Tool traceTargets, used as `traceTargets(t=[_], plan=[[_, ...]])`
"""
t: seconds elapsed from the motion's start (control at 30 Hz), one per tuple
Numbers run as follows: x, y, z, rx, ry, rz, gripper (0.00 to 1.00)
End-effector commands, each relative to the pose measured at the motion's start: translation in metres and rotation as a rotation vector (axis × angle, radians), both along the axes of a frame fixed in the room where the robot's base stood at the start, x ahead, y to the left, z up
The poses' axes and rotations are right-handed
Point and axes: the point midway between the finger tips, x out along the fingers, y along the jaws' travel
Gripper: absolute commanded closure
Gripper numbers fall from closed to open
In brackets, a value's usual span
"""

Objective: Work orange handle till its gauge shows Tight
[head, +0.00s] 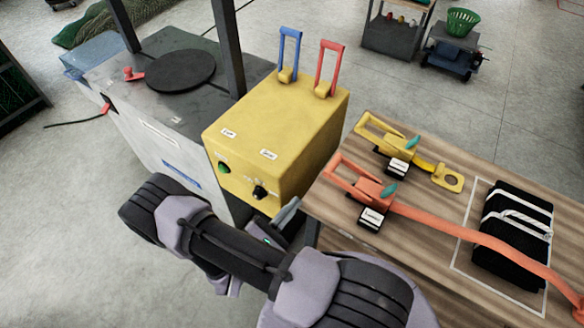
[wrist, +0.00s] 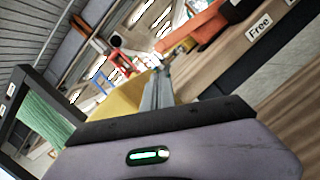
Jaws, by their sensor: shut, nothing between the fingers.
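The orange handle (head: 352,178) is a looped lever on a ratchet at the left edge of the wooden table, raised at a slant. A small black gauge with a white label (head: 371,217) sits just below it; its word is too small to read surely. An orange strap (head: 450,225) runs from the ratchet to the right across the table. My gripper (head: 287,216) is shut and empty, left of the orange handle and apart from it. In the wrist view its fingers (wrist: 157,90) are together, with an orange part (wrist: 195,35) beyond them.
A yellow ratchet (head: 385,135) with its own gauge (head: 397,168) stands behind. A yellow box (head: 270,130) with blue (head: 289,50) and red (head: 330,65) levers stands close left of the table. A black strapped bundle (head: 512,235) lies at right. The wrist view shows a "Free" label (wrist: 259,26).

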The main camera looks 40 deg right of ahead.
Motion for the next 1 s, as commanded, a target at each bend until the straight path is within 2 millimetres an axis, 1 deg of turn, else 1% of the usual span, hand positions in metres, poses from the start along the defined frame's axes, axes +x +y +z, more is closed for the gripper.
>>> traceTargets(t=[0.27, 0.37, 0.6, 0.7, 0.83, 1.0], plan=[[0.001, -0.002, 0.0, 0.001, -0.003, -0.002, 1.0], [0.004, -0.013, 0.002, 0.002, -0.002, -0.003, 1.0], [0.016, -0.06, 0.011, 0.002, -0.005, -0.006, 1.0], [0.02, -0.076, 0.014, 0.003, -0.004, -0.004, 1.0], [0.024, -0.089, 0.018, 0.003, -0.004, -0.002, 1.0], [0.026, -0.095, 0.02, 0.002, -0.005, 0.0, 1.0]])
